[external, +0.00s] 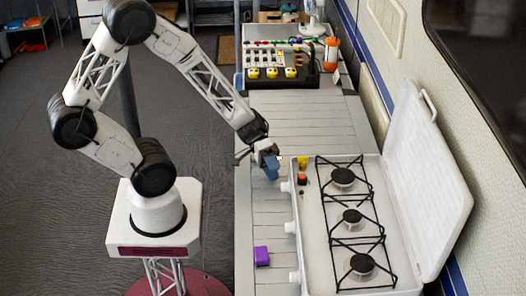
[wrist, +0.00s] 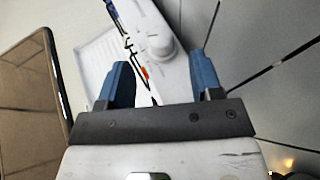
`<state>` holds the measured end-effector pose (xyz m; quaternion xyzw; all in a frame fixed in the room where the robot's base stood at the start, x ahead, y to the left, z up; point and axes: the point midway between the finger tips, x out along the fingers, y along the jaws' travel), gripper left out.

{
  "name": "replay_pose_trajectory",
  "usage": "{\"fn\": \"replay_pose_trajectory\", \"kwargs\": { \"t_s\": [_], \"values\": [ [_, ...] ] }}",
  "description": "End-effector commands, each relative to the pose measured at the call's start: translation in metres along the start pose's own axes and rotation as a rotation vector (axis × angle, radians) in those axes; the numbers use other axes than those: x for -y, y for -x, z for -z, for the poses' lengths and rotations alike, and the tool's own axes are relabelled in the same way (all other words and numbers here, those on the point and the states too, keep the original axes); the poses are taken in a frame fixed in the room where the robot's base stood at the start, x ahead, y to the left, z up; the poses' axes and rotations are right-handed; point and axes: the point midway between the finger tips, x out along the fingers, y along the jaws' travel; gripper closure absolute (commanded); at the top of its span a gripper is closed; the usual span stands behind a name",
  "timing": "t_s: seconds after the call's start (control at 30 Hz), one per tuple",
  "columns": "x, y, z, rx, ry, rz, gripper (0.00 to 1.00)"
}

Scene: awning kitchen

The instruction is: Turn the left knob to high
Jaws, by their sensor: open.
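The white camping stove (external: 312,240) stands on the slatted counter with its lid raised. It has several black burners and white knobs along its picture-left side. The left knob, seen from the knob side, is the farthest one (external: 285,187). My gripper (external: 270,167), with blue fingers, is just above and beyond that knob, apart from it in the external view. In the wrist view my gripper (wrist: 162,65) is open, with a white round knob (wrist: 160,42) ahead between the fingertips. I cannot tell the knob's setting.
The raised lid (external: 425,165) stands on the stove's right. Other knobs, the middle (external: 290,227) and nearest (external: 294,277), stick out over the counter. A purple block (external: 261,256) lies on the counter. A black rack with yellow items (external: 275,72) stands farther back; the counter between is clear.

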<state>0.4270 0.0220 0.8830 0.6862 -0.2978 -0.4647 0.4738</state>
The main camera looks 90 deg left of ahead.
Motion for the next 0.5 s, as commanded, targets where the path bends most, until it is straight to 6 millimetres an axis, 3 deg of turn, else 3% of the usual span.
{"fn": "replay_pose_trajectory", "kwargs": {
  "t_s": [0.2, 0.5],
  "values": [
    [0.000, 0.014, 0.001, -0.001, 0.000, -0.001, 0.41],
    [0.000, 0.021, 0.000, 0.000, 0.000, 0.000, 0.41]
  ]
}}
